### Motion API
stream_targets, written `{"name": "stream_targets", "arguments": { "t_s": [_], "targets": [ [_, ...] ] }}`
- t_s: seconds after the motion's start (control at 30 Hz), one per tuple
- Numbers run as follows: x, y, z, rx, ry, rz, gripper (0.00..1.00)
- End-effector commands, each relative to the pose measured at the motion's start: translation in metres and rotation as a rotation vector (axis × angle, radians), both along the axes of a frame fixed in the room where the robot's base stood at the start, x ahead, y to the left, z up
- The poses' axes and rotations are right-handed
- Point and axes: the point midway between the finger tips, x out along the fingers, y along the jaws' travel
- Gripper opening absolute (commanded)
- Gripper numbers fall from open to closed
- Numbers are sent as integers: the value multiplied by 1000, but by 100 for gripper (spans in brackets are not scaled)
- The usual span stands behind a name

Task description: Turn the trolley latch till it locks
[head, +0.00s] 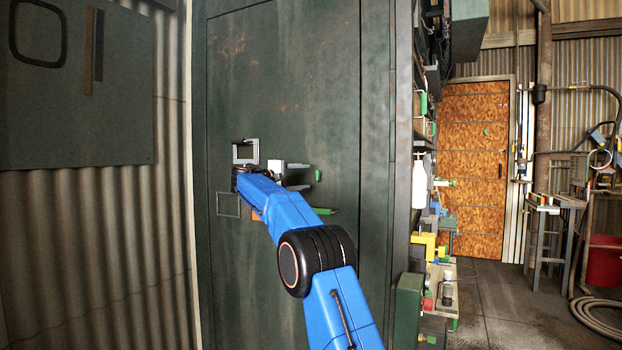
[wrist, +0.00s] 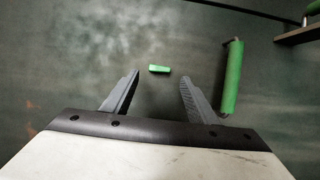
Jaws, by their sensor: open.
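A small green block (head: 318,175) sits by a dark green metal panel (head: 285,70). It also shows in the wrist view (wrist: 159,69), just beyond my fingertips and between their lines. A longer green-sleeved bar (wrist: 231,77) lies to the right of my fingers in the wrist view; its green end (head: 323,211) shows below my gripper in the head view. I cannot tell for sure which green part is the trolley latch. My gripper (head: 308,176) is open, with nothing between its two grey fingers (wrist: 160,80). Neither finger visibly touches a green part.
A pale square frame (head: 245,152) is on the panel behind my wrist. Shelves with bottles and yellow fittings (head: 428,245) stand right of the panel. A workbench (head: 552,210) and a coiled hose (head: 597,315) are farther right. Floor shows clear before the orange door (head: 472,150).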

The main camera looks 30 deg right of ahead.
Motion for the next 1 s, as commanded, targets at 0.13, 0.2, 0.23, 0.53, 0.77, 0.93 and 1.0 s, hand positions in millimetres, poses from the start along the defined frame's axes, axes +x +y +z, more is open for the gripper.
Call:
{"name": "stream_targets", "arguments": {
  "t_s": [0.13,0.2,0.23,0.53,0.77,0.93,1.0],
  "targets": [
    [-8,31,0,0,0,2,53],
    [-12,44,0,0,1,2,53],
    [-13,51,0,0,1,3,53],
    [-26,96,0,1,0,1,53],
    [-30,109,0,1,0,-2,53],
    [-30,109,0,1,0,-2,53],
    [-30,109,0,1,0,-1,53]
  ]
}}
